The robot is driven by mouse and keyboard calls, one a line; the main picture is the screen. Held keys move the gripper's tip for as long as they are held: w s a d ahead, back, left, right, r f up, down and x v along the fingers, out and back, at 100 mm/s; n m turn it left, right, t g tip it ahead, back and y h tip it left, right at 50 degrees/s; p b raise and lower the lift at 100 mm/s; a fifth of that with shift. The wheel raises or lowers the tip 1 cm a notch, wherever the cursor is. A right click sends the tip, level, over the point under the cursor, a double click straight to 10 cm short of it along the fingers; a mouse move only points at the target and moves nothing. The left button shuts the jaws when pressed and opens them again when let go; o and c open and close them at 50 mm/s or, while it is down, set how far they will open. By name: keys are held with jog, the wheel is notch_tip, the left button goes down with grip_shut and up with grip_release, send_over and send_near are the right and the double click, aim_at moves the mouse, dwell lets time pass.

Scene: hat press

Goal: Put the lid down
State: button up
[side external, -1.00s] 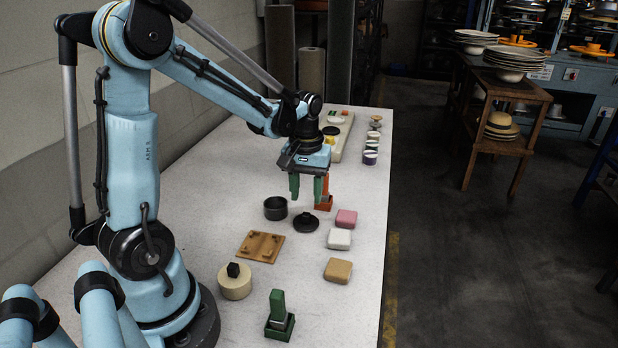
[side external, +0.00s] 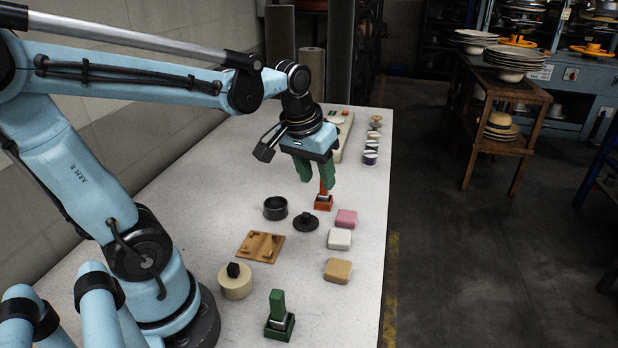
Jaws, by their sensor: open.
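A dark round lid (side external: 306,221) with a knob lies on the white table, just right of a dark open pot (side external: 275,208). The two are apart. My gripper (side external: 318,172) has green fingers and is open and empty. It hangs above and behind the lid, near an orange stamp-like tool (side external: 323,196). A cream round pot (side external: 235,282) with a black knob on top stands at the front left.
A wooden board (side external: 260,247) with small blocks lies left of the lid. Pink (side external: 346,219), white (side external: 339,239) and tan (side external: 338,270) blocks line the right side. A green tool (side external: 278,310) stands at the front. Several small cups (side external: 371,150) stand at the back right.

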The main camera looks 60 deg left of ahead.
jog(key=s+d+m+t, duration=0.2)
jog(key=d+m+t, duration=0.2)
jog(key=d, duration=0.2)
jog(key=shift+s+d+f+m+h, duration=0.25)
jog(key=shift+s+f+m+h, duration=0.05)
jog(key=shift+s+f+m, duration=0.15)
